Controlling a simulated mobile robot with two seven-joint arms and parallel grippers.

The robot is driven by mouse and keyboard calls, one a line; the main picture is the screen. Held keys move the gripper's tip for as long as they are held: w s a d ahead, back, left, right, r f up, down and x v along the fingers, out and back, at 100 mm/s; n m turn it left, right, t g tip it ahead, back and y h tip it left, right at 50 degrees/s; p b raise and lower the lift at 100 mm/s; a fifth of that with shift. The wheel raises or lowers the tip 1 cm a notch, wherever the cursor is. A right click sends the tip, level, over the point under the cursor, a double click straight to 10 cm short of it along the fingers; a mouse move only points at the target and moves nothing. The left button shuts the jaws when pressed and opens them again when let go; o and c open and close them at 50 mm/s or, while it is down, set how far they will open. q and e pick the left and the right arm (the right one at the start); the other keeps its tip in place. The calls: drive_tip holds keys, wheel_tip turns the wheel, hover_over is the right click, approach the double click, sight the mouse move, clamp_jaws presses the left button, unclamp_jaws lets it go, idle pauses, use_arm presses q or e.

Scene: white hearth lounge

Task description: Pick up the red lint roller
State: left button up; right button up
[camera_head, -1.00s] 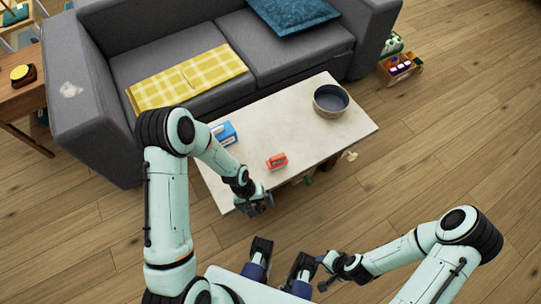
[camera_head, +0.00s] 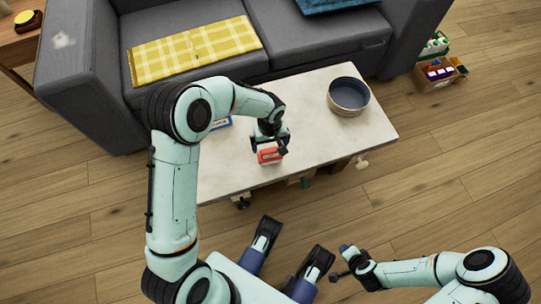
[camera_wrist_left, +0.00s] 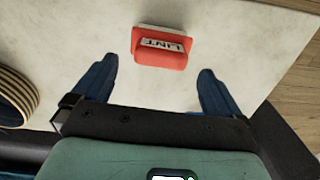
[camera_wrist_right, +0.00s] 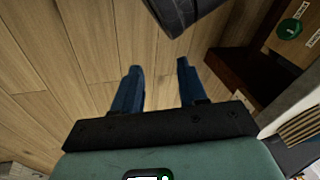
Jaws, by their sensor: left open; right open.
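The red lint roller (camera_head: 271,157) lies on the pale coffee table (camera_head: 331,131), near its front edge. In the left wrist view the red lint roller (camera_wrist_left: 161,50) shows a white label reading LINT, just beyond the fingertips and between their lines. My left gripper (camera_head: 270,146) is above and right at it in the head view, partly covering it. In its wrist view the left gripper (camera_wrist_left: 157,78) is open with nothing between the fingers. My right gripper (camera_head: 338,263) is open and empty, off the table; its wrist view shows the fingers (camera_wrist_right: 158,68) over the wooden floor.
A dark-rimmed bowl (camera_head: 348,97) stands at the table's right back. A blue item (camera_head: 221,124) is mostly hidden behind my left arm. A grey sofa (camera_head: 185,25) with a yellow checked cloth (camera_head: 194,51) borders the table's back. Middle right of the table is clear.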

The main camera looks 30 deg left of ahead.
sight(270, 150)
use_arm(q)
wheel_tip(270, 150, down, 5)
drive_tip(key=shift+s+d+f+b, duration=0.1)
drive_tip(key=shift+f+b, duration=0.1)
drive_tip(key=shift+b, duration=0.75)
drive_tip(key=shift+r, duration=0.1)
drive_tip(key=c, duration=1)
use_arm(e)
drive_tip(key=shift+g, duration=0.6)
drive_tip(key=s+f, duration=0.3)
drive_tip(key=shift+s+d+f, duration=0.2)
drive_tip(key=shift+s+d, duration=0.05)
drive_tip(key=shift+d, duration=0.05)
